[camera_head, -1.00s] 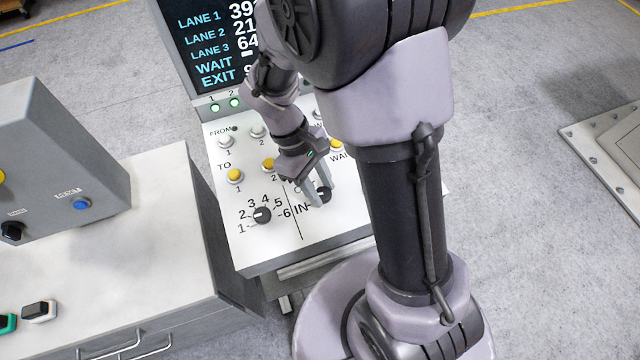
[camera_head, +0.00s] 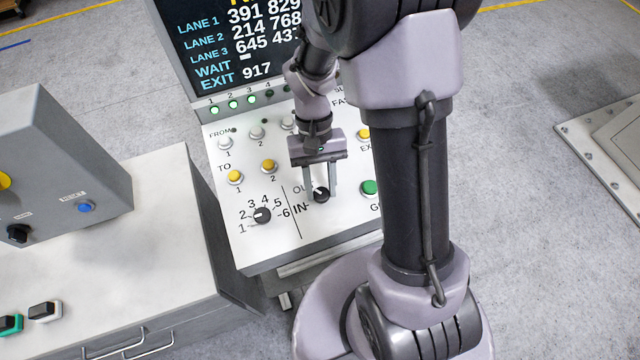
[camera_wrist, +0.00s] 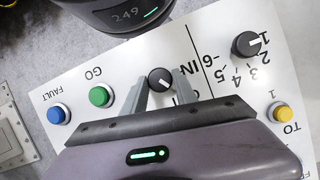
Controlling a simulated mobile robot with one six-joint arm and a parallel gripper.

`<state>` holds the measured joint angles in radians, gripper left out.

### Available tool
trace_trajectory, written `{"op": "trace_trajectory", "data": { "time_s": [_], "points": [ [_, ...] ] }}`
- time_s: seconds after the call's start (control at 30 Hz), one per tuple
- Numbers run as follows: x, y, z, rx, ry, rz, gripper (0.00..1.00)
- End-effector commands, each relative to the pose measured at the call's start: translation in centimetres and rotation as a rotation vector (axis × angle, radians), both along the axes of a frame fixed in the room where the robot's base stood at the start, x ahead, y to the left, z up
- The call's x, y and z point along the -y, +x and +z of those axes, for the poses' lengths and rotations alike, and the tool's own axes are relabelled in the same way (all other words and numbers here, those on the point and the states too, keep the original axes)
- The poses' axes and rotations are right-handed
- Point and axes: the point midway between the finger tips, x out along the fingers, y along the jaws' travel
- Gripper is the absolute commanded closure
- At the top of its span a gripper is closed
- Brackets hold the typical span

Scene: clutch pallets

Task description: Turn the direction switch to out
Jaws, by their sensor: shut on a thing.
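The direction switch (camera_head: 321,196) is a round black knob with a white mark on the control panel, beside the labels OUT and IN. It also shows in the wrist view (camera_wrist: 161,79). Its white mark points up and left in the head view, toward the OUT label, which is partly covered by a finger. My gripper (camera_head: 322,191) is over the knob, with one grey finger on each side, shut on it. In the wrist view (camera_wrist: 160,77) the fingers flank the knob; the exact contact is hard to see.
A numbered selector knob (camera_head: 262,215) lies left of the switch and a green GO button (camera_head: 369,187) right of it. Yellow buttons (camera_head: 268,166) and a display (camera_head: 235,45) are behind. A grey box (camera_head: 65,170) stands on the left cabinet.

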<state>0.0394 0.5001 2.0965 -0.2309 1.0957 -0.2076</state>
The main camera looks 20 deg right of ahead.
Motion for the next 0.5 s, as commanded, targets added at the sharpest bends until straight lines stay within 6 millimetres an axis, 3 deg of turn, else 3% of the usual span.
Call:
{"op": "trace_trajectory", "data": {
  "time_s": [0.5],
  "points": [
    [0.10, 0.04, 0.02, 0.002, 0.000, -0.101, 1.00]
  ]
}}
